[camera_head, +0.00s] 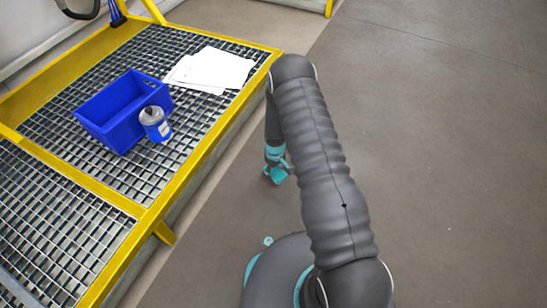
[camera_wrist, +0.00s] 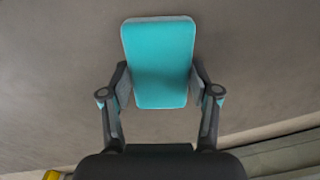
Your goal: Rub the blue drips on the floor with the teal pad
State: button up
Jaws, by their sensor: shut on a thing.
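The teal pad (camera_wrist: 159,62) is a flat, rounded rectangle in the wrist view. My gripper (camera_wrist: 160,88) is shut on its sides, one finger at each edge. In the head view my gripper (camera_head: 275,170) hangs low over the grey floor, just right of the yellow-framed platform, with a bit of the teal pad (camera_head: 279,175) showing. My arm covers part of the floor there. I see no blue drips on the floor in either view; whether the pad touches the floor I cannot tell.
A yellow-framed grating platform (camera_head: 190,190) fills the left. On it are a blue bin (camera_head: 105,125), a blue-and-white can (camera_head: 155,124) and white sheets (camera_head: 212,69). The grey floor (camera_head: 450,140) on the right is clear.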

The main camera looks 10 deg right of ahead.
aim_at(274, 170)
jog(key=shift+w+a, duration=0.3)
notch_tip(274, 170, up, 3)
jog(key=shift+a+f+p, duration=0.1)
jog(key=shift+f+p, duration=0.1)
jog(key=shift+p, duration=0.3)
jog(key=shift+d+r+p, duration=0.25)
jog(key=shift+r+p, duration=0.1)
jog(key=shift+r, duration=0.3)
jog(key=shift+r+p, duration=0.9)
jog(key=shift+r, duration=1.2)
jog(key=shift+f, duration=0.1)
